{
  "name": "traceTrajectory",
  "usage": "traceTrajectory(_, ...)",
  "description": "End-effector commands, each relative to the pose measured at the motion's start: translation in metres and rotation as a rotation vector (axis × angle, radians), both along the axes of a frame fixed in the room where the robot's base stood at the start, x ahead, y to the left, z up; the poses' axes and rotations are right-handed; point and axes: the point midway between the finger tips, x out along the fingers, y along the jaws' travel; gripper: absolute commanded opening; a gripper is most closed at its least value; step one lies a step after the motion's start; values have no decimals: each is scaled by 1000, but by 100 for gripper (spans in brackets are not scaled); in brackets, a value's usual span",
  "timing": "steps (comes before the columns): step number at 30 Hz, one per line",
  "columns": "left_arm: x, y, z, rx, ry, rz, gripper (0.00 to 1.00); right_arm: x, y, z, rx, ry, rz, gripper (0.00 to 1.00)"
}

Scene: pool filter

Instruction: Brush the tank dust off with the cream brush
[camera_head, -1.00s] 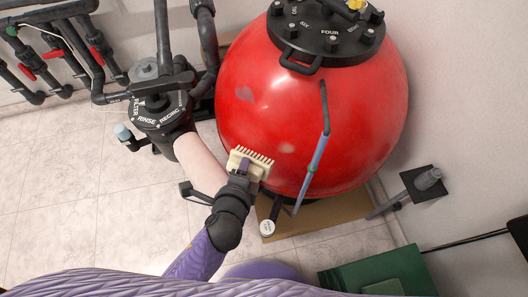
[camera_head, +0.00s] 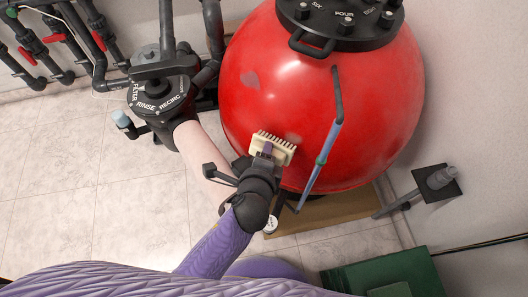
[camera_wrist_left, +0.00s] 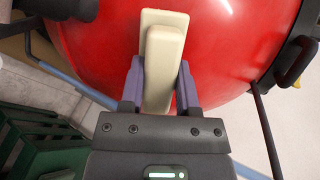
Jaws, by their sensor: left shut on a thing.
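My left gripper (camera_head: 264,162) is shut on the cream brush (camera_head: 281,153). In the left wrist view the gripper (camera_wrist_left: 160,92) has its purple-grey fingers on both sides of the brush's cream handle (camera_wrist_left: 163,55). The brush is at the lower front of the red tank (camera_head: 330,95), bristles facing up the tank. Its right end is close to a pale dust patch (camera_head: 294,138); I cannot tell whether the bristles touch the tank. Another greyish dust patch (camera_head: 250,79) is on the tank's upper left. My right gripper is out of view.
A blue-grey pipe (camera_head: 322,158) stands in front of the tank, just right of the brush. A black valve (camera_head: 160,105) with pipes is at left. A green crate (camera_head: 390,272) is at lower right. Open tiled floor (camera_head: 60,190) lies at left.

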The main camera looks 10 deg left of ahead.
Motion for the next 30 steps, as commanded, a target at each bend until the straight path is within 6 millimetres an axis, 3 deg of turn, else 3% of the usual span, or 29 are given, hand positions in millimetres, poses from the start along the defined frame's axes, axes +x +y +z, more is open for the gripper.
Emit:
traceTrajectory(23,13,-5,-8,0,-1,0,0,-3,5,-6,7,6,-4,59)
traceTrajectory(30,18,11,-4,2,-1,0,0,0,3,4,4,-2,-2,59)
